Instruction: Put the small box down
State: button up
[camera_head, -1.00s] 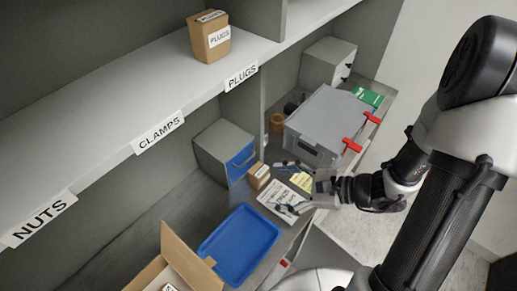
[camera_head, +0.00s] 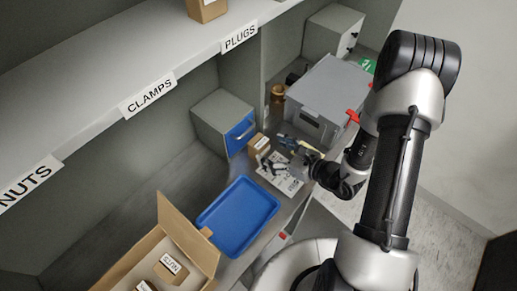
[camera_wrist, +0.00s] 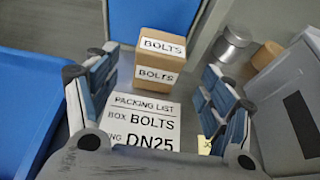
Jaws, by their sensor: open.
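A small brown box labelled BOLTS (camera_wrist: 160,58) stands upright on the bench, beyond my fingertips in the wrist view. In the head view this small box (camera_head: 257,143) sits at the foot of the grey cabinet with the blue drawer. My gripper (camera_head: 277,151) is open just in front of the box; in the wrist view its fingers (camera_wrist: 162,90) are spread to either side, with a visible gap to the box. A white packing list (camera_wrist: 140,122) reading BOX BOLTS, DN25 lies flat under the gripper, partly covered by it.
A blue tray (camera_head: 238,216) lies to the left. An open carton (camera_head: 190,237) at lower left holds boxes, one labelled NUTS (camera_head: 172,268). A grey lidded case (camera_head: 325,93) stands to the right. The labelled shelf (camera_head: 110,85) runs above the bench.

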aim_at(264, 149)
jog(key=x, duration=0.2)
jog(key=b+x, duration=0.1)
jog(key=x, duration=0.4)
jog(key=shift+s+f+b, duration=0.1)
jog(key=shift+f+b, duration=0.2)
jog(key=shift+b, duration=0.05)
jog(key=shift+c, duration=0.2)
jog(key=shift+r, duration=0.1)
jog(key=c, duration=1.4)
